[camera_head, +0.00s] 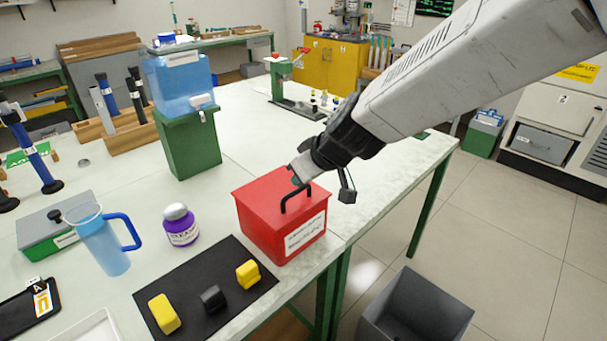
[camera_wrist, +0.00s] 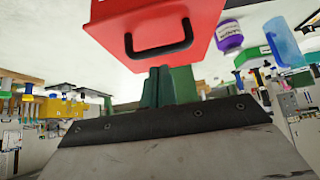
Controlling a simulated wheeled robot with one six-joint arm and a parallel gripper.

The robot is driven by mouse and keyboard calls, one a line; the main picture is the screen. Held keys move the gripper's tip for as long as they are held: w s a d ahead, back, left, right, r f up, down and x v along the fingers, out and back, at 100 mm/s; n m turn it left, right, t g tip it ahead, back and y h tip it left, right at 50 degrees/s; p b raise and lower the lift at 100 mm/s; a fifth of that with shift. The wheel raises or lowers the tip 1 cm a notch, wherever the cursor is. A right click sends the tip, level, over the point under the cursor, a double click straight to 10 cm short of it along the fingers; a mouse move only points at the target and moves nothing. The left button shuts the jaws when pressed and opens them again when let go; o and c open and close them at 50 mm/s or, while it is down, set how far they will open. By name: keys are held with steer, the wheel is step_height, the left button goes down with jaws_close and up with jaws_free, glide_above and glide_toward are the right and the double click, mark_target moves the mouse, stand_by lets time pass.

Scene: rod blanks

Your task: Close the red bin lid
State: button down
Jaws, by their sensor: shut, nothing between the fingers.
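The red bin (camera_head: 262,222) stands on the white table near its right front corner, with a white label on its front. Its red lid (camera_head: 262,188) lies across the top and looks flat; I see no clear gap, but my gripper covers part of it. My gripper (camera_head: 298,180) is shut and empty, close above the lid and just behind the handle in the head view. I cannot tell whether it touches.
A purple-labelled jar (camera_head: 181,228) and a blue pitcher (camera_head: 104,243) stand left of the bin. A black mat (camera_head: 190,268) with yellow and black blocks lies in front. A grey open bin (camera_head: 415,310) is on the floor.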

steer(key=shift+d+r, duration=0.1)
steer(key=shift+r, duration=0.4)
steer(key=s+d+m+g, duration=0.2)
steer(key=s+d, duration=0.3)
steer(key=s, duration=0.3)
steer(key=s+d+m+g, duration=0.1)
steer(key=s+d+g, duration=0.1)
steer(key=s+d, duration=0.45)
steer(key=s+d+r+m+h, duration=0.2)
steer(key=s+d+r+m, duration=0.1)
steer(key=s+d, duration=0.3)
steer(key=s+d+r+m+h, duration=0.3)
steer(key=s+d, duration=0.3)
steer(key=d, duration=0.5)
steer(key=shift+r+h, duration=0.3)
steer(key=shift+r, duration=0.1)
